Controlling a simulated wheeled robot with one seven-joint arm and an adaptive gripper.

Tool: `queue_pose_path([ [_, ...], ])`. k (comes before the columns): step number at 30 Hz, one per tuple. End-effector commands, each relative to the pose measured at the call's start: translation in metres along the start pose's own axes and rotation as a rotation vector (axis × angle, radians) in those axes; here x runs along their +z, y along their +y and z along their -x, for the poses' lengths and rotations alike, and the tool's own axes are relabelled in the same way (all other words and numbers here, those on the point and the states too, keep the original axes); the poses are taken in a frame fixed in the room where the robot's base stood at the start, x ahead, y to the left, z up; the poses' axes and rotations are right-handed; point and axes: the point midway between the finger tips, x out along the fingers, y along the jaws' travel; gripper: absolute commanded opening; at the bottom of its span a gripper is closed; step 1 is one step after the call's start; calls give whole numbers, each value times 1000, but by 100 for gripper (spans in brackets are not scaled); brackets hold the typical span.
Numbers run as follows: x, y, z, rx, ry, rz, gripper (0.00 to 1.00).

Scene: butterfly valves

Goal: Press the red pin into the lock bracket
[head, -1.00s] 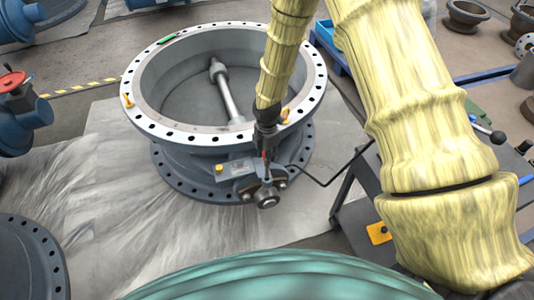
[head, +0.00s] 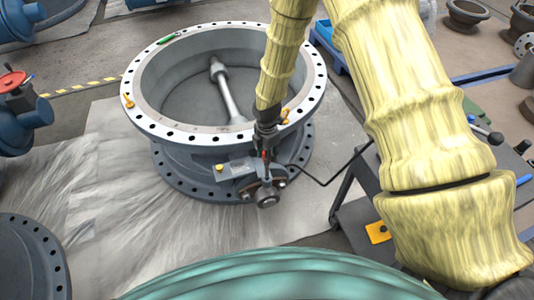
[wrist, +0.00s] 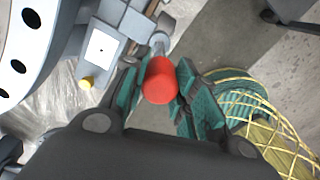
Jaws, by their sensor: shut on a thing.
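The red pin (wrist: 160,82) shows its round red head in the wrist view, between the two fingers of my gripper (wrist: 158,88). My gripper is shut on it. In the head view, my gripper (head: 265,140) points down at the front of the large valve body (head: 185,150), and a small spot of red shows at its tip. Below it is the shaft end with its bolted flange (head: 267,197). The lock bracket is small and partly hidden by my gripper; I cannot tell how far the pin sits in it.
A dark bent rod (head: 325,183) runs to the right. A worktable (head: 360,210) stands at the right.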

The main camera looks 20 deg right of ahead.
Motion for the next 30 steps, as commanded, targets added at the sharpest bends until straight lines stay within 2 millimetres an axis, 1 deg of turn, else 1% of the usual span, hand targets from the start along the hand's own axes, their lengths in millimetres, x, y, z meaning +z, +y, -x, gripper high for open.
queue_pose_path([
  [13, 0, 0, -1, 0, 0, -1, 4],
  [30, 0, 0, -11, 1, 0, -1, 4],
])
